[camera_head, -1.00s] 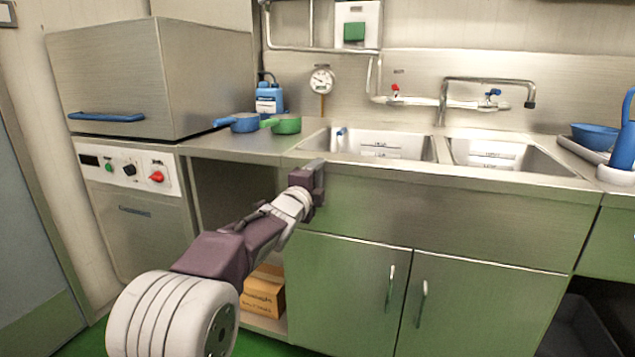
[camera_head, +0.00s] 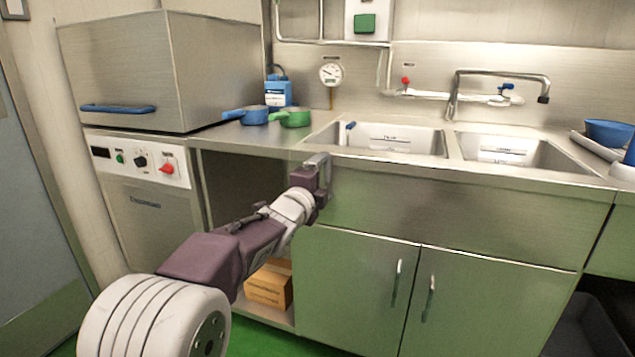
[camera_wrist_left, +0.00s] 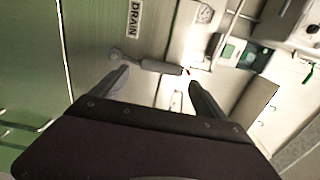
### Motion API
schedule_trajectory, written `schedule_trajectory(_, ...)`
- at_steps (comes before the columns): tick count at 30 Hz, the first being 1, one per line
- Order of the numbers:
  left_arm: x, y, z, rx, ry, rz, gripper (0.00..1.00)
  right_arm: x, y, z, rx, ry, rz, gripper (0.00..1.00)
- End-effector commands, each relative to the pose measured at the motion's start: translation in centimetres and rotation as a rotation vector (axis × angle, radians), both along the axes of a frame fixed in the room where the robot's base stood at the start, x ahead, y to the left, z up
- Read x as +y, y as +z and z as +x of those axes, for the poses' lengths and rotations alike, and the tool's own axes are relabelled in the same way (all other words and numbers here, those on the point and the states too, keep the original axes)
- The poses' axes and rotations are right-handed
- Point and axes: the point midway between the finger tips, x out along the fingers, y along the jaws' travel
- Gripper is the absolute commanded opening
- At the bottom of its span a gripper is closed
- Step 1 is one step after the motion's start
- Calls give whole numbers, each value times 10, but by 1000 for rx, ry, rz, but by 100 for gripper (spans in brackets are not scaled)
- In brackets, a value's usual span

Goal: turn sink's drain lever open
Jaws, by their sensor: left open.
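My left gripper (camera_head: 322,172) is in front of the sink cabinet's front panel, just below the left end of the sink (camera_head: 335,147). In the left wrist view its two dark fingers (camera_wrist_left: 158,80) are apart with nothing held between them. The drain lever (camera_wrist_left: 158,67) shows there as a short grey handle on a round pivot, lying across the view just beyond the fingertips, by the DRAIN label (camera_wrist_left: 134,18). Whether a finger touches it I cannot tell. In the head view the gripper hides the lever. My right gripper is not in view.
Blue and green pans (camera_head: 291,118) and a blue bottle (camera_head: 278,92) stand on the counter left of the sink. A cardboard box (camera_head: 270,284) sits in the open bay below. The faucet (camera_head: 455,98) is behind the basins. The cabinet doors (camera_head: 360,270) are shut.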

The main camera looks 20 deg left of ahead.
Motion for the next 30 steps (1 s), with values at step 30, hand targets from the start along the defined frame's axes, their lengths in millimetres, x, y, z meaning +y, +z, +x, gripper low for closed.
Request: schedule_trajectory(30,-36,-113,-84,419,35,-265,85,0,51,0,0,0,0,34)
